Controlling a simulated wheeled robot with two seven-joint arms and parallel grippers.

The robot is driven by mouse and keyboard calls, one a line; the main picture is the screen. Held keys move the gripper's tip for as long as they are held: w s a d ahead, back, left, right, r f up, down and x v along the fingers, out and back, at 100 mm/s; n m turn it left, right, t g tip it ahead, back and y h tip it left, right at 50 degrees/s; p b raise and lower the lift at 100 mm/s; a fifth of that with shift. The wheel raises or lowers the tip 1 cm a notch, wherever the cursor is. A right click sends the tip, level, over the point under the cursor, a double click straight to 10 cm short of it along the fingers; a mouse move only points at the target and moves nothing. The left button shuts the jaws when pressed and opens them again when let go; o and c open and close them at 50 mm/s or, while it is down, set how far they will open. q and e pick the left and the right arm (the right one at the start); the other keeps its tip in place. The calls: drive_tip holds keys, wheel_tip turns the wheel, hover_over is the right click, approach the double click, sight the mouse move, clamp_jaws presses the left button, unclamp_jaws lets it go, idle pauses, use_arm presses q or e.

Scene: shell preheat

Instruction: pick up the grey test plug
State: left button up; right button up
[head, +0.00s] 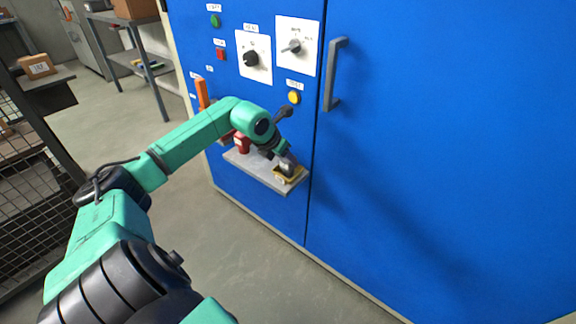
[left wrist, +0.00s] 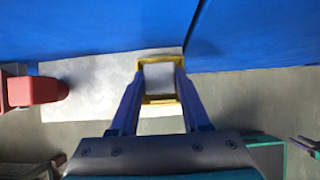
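The grey test plug (left wrist: 158,77) shows as a pale grey block in a yellow-rimmed holder (left wrist: 160,100) at the right end of a grey shelf on the blue cabinet. In the head view the yellow holder (head: 292,179) shows under my left gripper (head: 287,163), which hides much of the plug. In the left wrist view my left gripper (left wrist: 160,80) points at the holder, with one finger on each side of the plug. The fingers are apart, but I cannot tell whether they touch the plug.
The grey shelf (head: 262,173) also carries a red object (head: 241,143) to the left of the holder. Above are knobs, a yellow button (head: 294,97) and a door handle (head: 333,75). An orange handle (head: 202,93) stands left. Open floor lies below the shelf.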

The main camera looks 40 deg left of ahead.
use_arm(q)
clamp_jaws()
